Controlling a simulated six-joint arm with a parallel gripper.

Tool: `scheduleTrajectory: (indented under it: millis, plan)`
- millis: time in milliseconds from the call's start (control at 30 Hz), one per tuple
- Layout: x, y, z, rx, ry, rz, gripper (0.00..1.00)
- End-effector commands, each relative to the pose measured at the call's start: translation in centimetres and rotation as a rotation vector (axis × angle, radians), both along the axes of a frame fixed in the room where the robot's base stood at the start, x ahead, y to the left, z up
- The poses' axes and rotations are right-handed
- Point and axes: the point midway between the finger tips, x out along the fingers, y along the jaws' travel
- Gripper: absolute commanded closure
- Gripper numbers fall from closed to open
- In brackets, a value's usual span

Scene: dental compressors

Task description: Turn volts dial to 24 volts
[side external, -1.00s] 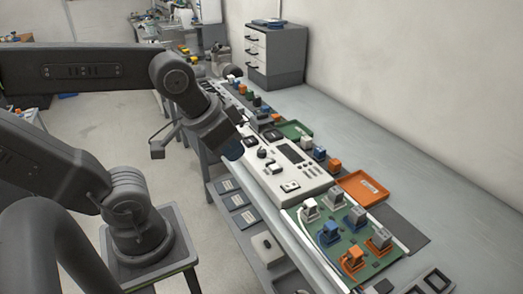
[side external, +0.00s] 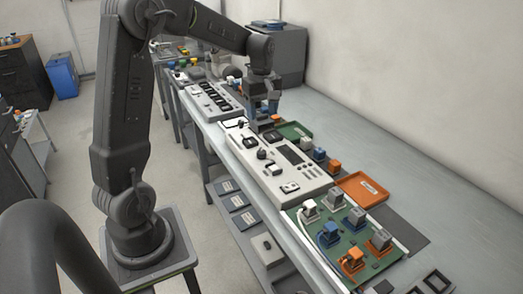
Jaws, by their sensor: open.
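A white control panel (side external: 268,180) lies on the bench, with a dark display (side external: 293,154) and several black knobs and switches. One black knob (side external: 262,153) stands left of the display. Labels are too small to read, so I cannot tell which control is the volts dial or where it points. My gripper (side external: 263,121) points down over the far end of the panel, beyond that knob. It is open and appears empty; it hides part of the panel's far end.
A green tray (side external: 303,130) and an orange tray (side external: 374,182) lie right of the panel. A green board (side external: 335,255) with several colored connectors is in front. Another white panel (side external: 207,101) lies farther back.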

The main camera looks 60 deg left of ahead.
Motion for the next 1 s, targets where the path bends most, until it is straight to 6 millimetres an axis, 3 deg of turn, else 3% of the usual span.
scheduleTrajectory:
  millis: [267, 800, 1000]
  plan:
    - [0.2, 0.7, -2.5, -0.008, 0.013, 0.038, 0.41]
    - [0.1, 0.6, -12.6, -0.007, 0.012, 0.035, 0.41]
    - [0.2, 0.6, -14.1, -0.006, 0.01, 0.035, 0.41]
